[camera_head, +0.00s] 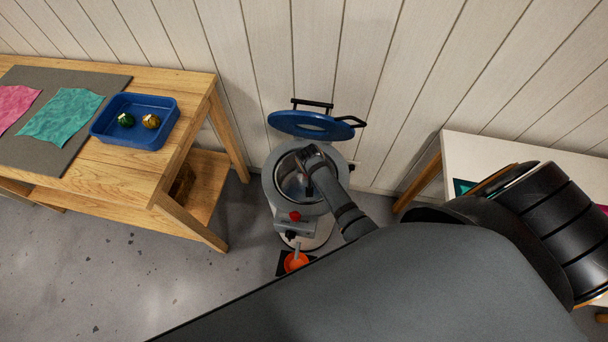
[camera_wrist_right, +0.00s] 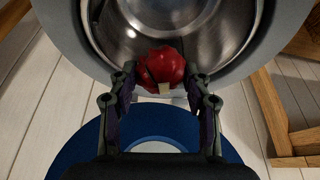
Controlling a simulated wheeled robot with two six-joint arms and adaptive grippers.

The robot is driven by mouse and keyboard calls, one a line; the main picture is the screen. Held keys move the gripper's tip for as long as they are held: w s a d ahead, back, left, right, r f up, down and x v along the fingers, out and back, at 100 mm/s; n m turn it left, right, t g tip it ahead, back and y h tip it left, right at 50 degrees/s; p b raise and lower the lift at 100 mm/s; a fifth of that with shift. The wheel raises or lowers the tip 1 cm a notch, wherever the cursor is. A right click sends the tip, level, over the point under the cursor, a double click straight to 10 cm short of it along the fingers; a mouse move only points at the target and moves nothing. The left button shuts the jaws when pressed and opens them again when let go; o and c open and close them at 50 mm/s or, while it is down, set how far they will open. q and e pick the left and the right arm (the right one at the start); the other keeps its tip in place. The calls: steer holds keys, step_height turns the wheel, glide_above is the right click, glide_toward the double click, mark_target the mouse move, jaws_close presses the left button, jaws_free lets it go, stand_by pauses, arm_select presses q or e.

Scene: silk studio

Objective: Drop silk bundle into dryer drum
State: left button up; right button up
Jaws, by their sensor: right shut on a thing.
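The silk bundle (camera_wrist_right: 162,68) is a round red bundle with a small pale tag, seen in the right wrist view. My right gripper (camera_wrist_right: 161,78) is shut on it, one finger on each side. In the head view this gripper (camera_head: 308,172) reaches from the right over the open mouth of the dryer drum (camera_head: 290,186), and it mostly hides the bundle. The drum is a shiny metal bowl, which also shows behind the bundle in the wrist view (camera_wrist_right: 215,25). How deep the bundle is cannot be told. My left gripper is not in view.
The dryer's blue lid (camera_head: 310,124) stands open behind the drum. A red knob (camera_head: 295,215) is on the dryer's front. A wooden table (camera_head: 125,170) at left holds a blue tray (camera_head: 135,142) with two small bundles, plus teal cloth (camera_head: 62,116). A white table (camera_head: 480,152) stands right.

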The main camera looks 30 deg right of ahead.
steer(key=shift+f, duration=0.15)
steer(key=o, duration=1.2)
steer(key=v, duration=1.2)
